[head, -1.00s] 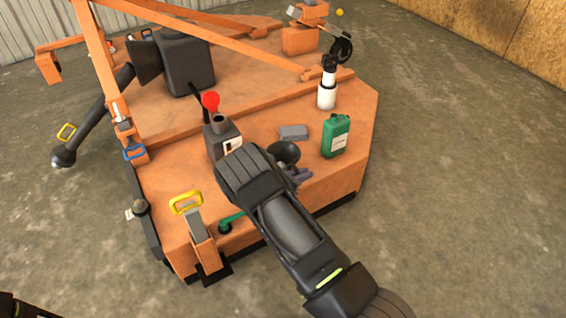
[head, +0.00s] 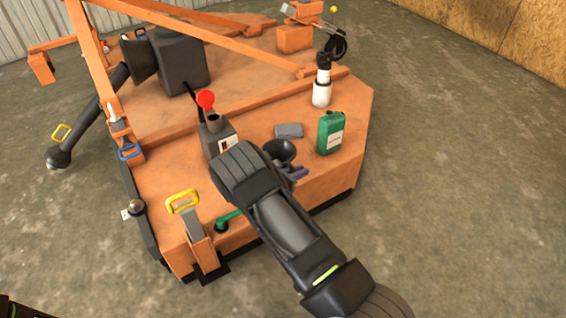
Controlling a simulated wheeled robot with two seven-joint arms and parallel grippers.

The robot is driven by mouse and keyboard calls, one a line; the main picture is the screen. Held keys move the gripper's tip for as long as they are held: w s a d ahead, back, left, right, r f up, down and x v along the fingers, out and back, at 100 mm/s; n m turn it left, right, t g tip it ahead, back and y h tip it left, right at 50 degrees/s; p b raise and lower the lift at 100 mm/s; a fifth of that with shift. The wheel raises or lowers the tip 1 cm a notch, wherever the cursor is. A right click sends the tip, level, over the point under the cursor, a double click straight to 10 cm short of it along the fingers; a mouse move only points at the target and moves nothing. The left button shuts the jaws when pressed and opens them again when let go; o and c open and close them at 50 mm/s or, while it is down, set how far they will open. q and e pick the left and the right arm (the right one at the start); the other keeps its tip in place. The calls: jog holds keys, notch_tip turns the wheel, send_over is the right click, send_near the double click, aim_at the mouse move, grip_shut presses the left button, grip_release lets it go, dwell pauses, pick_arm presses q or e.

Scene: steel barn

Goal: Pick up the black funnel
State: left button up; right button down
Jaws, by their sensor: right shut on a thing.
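The black funnel (head: 280,151) shows with its wide mouth up on the orange machine deck (head: 258,124), just beyond my right wrist. My right arm reaches in from the lower right, and its wrist hides the lower part of the funnel. My right gripper (head: 289,168) is mostly hidden behind that wrist; it is shut on the funnel at its near side. I cannot tell whether the funnel touches the deck. My left gripper is not in view.
A white bottle (head: 321,93) stands farther back. Concrete floor surrounds the machine.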

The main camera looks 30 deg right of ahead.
notch_tip(320, 180, up, 10)
jog(key=p, duration=0.3)
jog(key=shift+p, duration=0.35)
dwell(0.4)
